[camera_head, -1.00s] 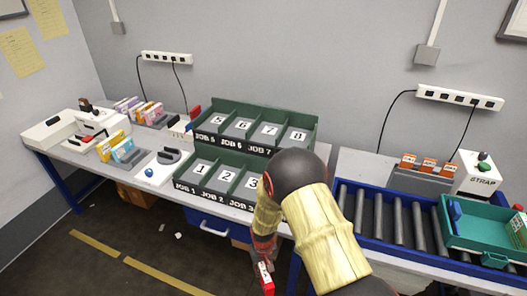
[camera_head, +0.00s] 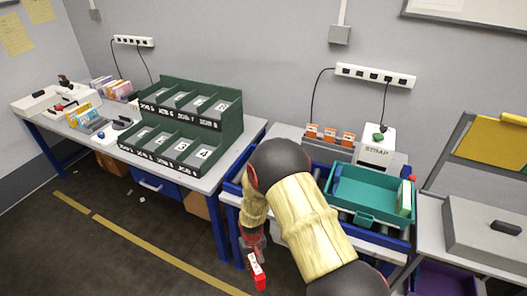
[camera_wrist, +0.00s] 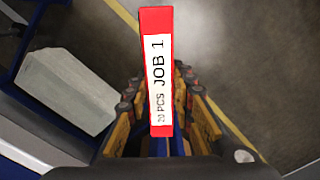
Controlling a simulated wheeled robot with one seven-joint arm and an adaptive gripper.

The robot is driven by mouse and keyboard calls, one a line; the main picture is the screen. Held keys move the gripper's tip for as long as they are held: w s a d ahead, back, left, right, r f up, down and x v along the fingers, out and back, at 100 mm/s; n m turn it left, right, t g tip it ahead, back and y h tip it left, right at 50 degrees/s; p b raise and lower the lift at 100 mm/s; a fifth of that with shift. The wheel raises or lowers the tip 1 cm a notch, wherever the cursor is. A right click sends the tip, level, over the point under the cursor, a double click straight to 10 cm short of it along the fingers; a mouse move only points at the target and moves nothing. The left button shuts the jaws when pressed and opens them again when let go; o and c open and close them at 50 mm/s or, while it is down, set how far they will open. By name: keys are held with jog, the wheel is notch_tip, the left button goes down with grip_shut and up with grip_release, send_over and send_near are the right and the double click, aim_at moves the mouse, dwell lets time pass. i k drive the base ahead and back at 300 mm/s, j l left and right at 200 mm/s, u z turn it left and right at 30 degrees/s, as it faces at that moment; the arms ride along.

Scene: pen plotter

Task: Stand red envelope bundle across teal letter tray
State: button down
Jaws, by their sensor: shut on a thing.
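The red envelope bundle (camera_head: 257,278) has a white label, which reads "JOB 1" and "20 PCS" in the wrist view (camera_wrist: 157,75). My gripper (camera_wrist: 160,125) is shut on the bundle and holds it in the air; its fingers lie on both sides of the bundle's near end. In the head view the bundle hangs below my gripper (camera_head: 254,250), over the floor in front of the benches. The teal letter tray (camera_head: 368,213) sits on the blue-framed roller bench, up and right of my gripper. A pale, green-edged bundle (camera_head: 405,198) stands at the tray's right end.
A green job rack (camera_head: 188,120) stands on the left bench. A white strap machine (camera_head: 375,147) and orange items (camera_head: 328,135) are behind the tray. A grey box (camera_head: 487,232) and a yellow-topped rack (camera_head: 492,140) are at the right. The tray's middle looks empty.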

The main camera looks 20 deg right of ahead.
aim_at(373, 202)
jog(key=k+l, duration=0.2)
jog(key=l, duration=0.25)
jog(key=k+l+u, duration=0.1)
jog(key=k+l, duration=0.15)
jog(key=l, duration=0.15)
jog(key=k+l, duration=0.2)
jog(key=l, duration=0.2)
jog(key=k+l+u, duration=0.1)
jog(key=k+l, duration=0.15)
jog(key=l, duration=0.15)
jog(key=k+l, duration=0.25)
jog(key=l, duration=0.15)
jog(key=i+l+u, duration=0.05)
